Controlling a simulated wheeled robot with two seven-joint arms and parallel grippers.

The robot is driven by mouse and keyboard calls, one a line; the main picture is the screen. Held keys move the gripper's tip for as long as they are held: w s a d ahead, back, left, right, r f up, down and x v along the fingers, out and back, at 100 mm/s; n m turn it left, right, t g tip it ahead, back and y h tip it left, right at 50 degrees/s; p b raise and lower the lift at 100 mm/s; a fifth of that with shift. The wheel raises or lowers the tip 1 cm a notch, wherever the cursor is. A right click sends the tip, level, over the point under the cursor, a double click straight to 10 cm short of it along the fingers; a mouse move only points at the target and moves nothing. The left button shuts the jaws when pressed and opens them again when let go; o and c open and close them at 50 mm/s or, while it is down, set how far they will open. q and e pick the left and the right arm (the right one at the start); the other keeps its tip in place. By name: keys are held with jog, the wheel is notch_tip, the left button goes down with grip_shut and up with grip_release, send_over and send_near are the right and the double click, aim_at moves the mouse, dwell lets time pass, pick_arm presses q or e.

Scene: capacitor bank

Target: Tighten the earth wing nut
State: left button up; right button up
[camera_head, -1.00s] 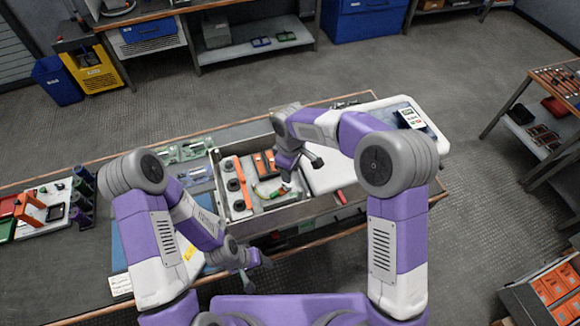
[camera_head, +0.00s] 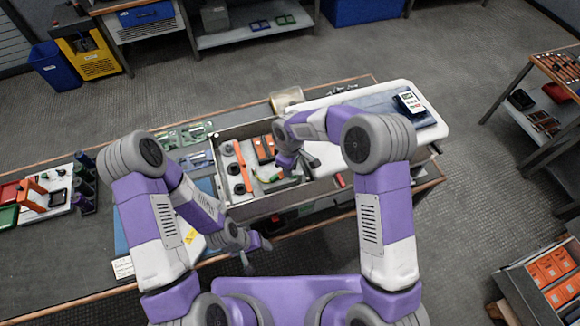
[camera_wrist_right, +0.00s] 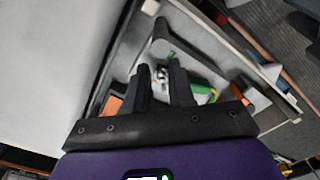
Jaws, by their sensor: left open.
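The open-topped capacitor box (camera_head: 237,207) stands on the bench, with a green and yellow earth lead (camera_head: 275,178) inside. My right gripper (camera_head: 308,167) is over the right part of the box. In the right wrist view its two dark fingers (camera_wrist_right: 161,80) stand apart, pointing into the box. A small pale metal piece (camera_wrist_right: 160,72) shows in the gap between them. It may be the earth wing nut, but it is too small to be sure. Green parts (camera_wrist_right: 201,84) lie just right of the fingers. My left gripper (camera_head: 257,256) is open and empty, in front of the box.
In the box are orange blocks (camera_head: 263,149) and dark round posts. The box's pale lid or panel (camera_head: 345,101) lies to the right with a meter (camera_head: 411,102) on it. A small rack with coloured parts (camera_head: 60,190) stands at the left of the bench.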

grip_shut()
jog(key=shift+s+a+f+m+b, duration=0.1)
jog(key=shift+a+m+b, duration=0.05)
jog(key=shift+m+b, duration=1.05)
jog(key=m+b, duration=0.1)
jog(key=m, duration=0.2)
jog(key=shift+s+a+m+b, duration=0.15)
jog(key=shift+m+b, duration=0.15)
jog(key=shift+b, duration=0.1)
jog(key=m, duration=0.2)
jog(key=m+b, duration=0.1)
jog(key=shift+a+m, duration=0.2)
jog(key=shift+m, duration=0.2)
jog(key=shift+a+r+m+b, duration=0.1)
jog(key=shift+r+m+b, duration=0.1)
jog(key=shift+m, duration=0.7)
jog(key=shift+a+r+m+b, duration=0.1)
jog(key=shift+m+b, duration=0.05)
jog(key=shift+m, duration=0.75)
